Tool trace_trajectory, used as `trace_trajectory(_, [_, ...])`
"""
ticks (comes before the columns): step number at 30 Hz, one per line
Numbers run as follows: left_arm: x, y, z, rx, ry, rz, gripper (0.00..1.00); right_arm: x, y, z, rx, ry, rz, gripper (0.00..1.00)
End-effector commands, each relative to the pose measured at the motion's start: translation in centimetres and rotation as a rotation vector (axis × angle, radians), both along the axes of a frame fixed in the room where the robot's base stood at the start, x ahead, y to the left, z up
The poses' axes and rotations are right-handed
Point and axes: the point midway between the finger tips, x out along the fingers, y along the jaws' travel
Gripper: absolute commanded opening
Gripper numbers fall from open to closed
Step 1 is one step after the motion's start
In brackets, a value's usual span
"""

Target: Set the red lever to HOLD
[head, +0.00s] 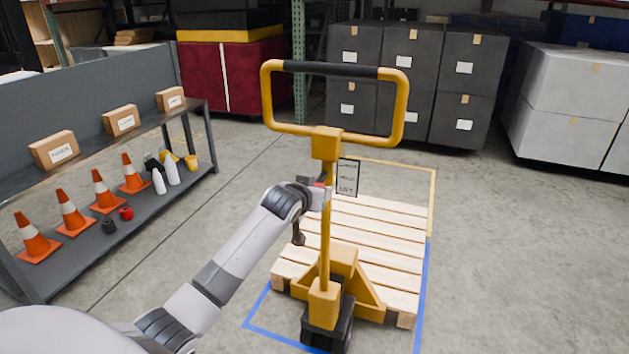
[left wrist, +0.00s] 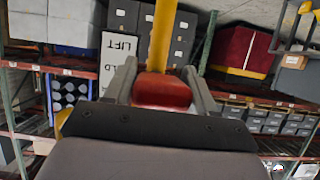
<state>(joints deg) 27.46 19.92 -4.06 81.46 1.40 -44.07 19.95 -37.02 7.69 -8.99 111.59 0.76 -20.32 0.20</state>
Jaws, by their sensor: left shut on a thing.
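The red lever (head: 319,184) is on the yellow upright of the pallet jack, and only a small bit of it shows in the head view. In the left wrist view the red lever (left wrist: 162,92) fills the space between the fingers. My left gripper (head: 317,194) is shut on it. In the left wrist view the label plate (left wrist: 116,65) appears upside down and partly hidden by a finger; LIFT and the letters LD show. I cannot tell which mark the lever is at.
The pallet jack's looped handle (head: 405,105) rises above my gripper. A wooden pallet (head: 390,240) lies behind the upright, inside blue and yellow floor lines. A shelf (head: 110,247) with cones, bottles and boxes stands at left. Grey totes (head: 412,60) stand behind. The floor at right is clear.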

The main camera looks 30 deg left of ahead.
Motion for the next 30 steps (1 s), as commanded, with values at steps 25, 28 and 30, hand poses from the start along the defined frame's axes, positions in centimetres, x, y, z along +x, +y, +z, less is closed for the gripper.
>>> trace_trajectory(25, [-0.04,-0.01,0.21,-0.003,0.016,0.000,0.77,-0.19,0.01,0.63,-0.004,0.002,0.006,0.43])
trace_trajectory(28, [-0.31,-0.07,0.28,-0.003,0.017,0.000,0.77,-0.20,0.02,0.67,-0.004,0.002,0.006,0.43])
trace_trajectory(30, [-0.71,-0.17,0.46,-0.003,0.016,0.000,0.77,-0.19,0.02,0.72,-0.004,0.002,0.006,0.43])
